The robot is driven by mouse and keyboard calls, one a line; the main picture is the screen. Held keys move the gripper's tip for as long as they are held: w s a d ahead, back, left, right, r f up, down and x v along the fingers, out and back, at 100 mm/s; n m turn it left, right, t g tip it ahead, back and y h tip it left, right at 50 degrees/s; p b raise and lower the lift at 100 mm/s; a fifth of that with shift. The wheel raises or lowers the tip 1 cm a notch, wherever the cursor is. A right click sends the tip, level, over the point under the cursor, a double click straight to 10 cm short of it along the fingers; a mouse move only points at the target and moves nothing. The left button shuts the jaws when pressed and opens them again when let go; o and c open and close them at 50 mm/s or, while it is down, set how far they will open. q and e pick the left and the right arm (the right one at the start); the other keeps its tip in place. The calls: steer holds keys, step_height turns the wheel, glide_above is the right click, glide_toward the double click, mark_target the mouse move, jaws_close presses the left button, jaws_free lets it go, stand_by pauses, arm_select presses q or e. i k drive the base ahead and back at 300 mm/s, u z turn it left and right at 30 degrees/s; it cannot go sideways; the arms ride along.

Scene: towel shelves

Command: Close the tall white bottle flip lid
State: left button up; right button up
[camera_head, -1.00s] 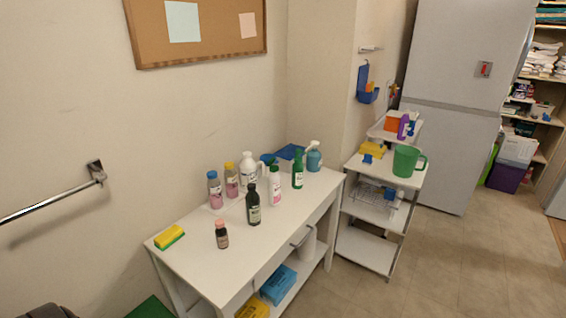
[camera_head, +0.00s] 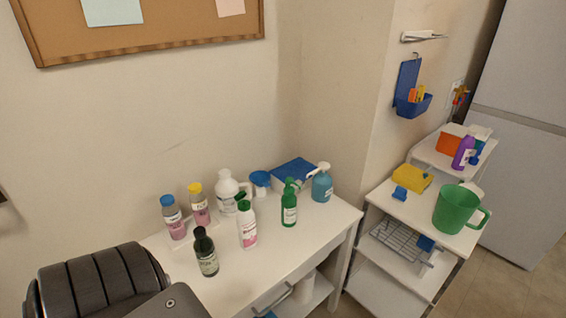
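A tall white bottle (camera_head: 247,228) with a pink-and-white label and a green top stands upright on the white table (camera_head: 285,256). A dark green patch shows just behind its top; I cannot tell whether it is a raised lid or part of something behind. Neither gripper is in view. A dark, ribbed part of my own arm fills the lower left and covers the table's left end.
A dark bottle (camera_head: 205,252) stands left of the white bottle, a green spray bottle (camera_head: 289,203) right of it. Behind are a white jug (camera_head: 227,190) and two pink-bottomed bottles. A blue pump bottle (camera_head: 322,185) stands farther right. The front right tabletop is clear.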

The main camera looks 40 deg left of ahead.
mark_target(239, 196)
steer(key=i, duration=1.5)
steer(key=u, duration=2.85)
